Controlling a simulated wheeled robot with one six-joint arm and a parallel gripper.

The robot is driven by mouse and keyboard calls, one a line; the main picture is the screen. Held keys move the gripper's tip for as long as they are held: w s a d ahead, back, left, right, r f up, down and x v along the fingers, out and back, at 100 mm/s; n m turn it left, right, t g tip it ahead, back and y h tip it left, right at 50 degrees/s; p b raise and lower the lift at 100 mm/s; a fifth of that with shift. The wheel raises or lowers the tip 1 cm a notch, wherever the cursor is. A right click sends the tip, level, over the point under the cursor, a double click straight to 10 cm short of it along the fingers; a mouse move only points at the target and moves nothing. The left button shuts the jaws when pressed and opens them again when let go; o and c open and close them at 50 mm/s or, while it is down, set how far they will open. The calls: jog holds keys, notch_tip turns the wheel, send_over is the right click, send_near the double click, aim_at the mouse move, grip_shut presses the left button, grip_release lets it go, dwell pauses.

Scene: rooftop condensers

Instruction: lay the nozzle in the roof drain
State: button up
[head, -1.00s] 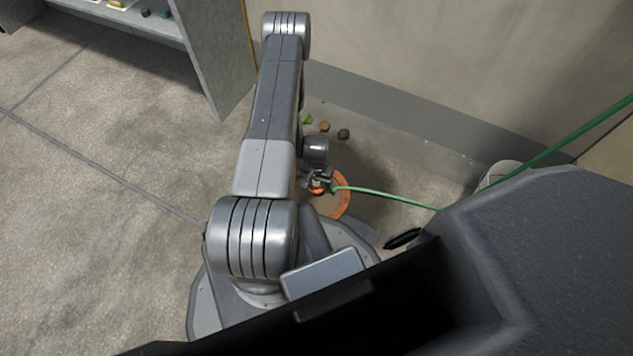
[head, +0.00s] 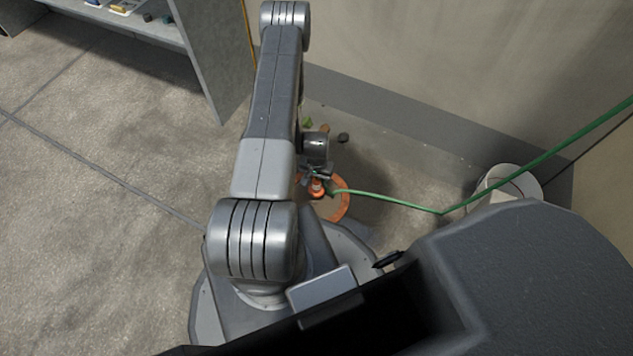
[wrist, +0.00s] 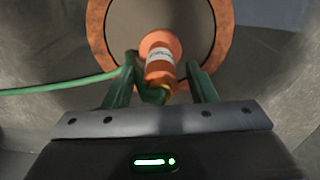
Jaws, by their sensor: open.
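The orange nozzle (head: 317,189) with a white label lies inside the orange ring of the roof drain (head: 345,207). In the wrist view the nozzle (wrist: 160,50) is over the drain's brown inside, and the orange rim (wrist: 98,30) curves around it. A green hose (wrist: 60,86) runs from the nozzle's near end to the left. My gripper (wrist: 161,66) is open, with one finger on each side of the nozzle's near end and hose. In the head view my gripper (head: 316,172) is just beyond the nozzle. My arm hides the drain's left part.
The green hose (head: 390,198) runs right, past a white bucket (head: 497,178) by the wall. Small dark, brown and green objects (head: 343,138) lie on the floor beyond the drain. A grey shelf unit (head: 200,60) stands upper left. Open concrete floor lies to the left.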

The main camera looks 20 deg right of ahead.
notch_tip(320, 180, up, 8)
jog(key=shift+f+p, duration=0.2)
jog(key=shift+p, duration=0.7)
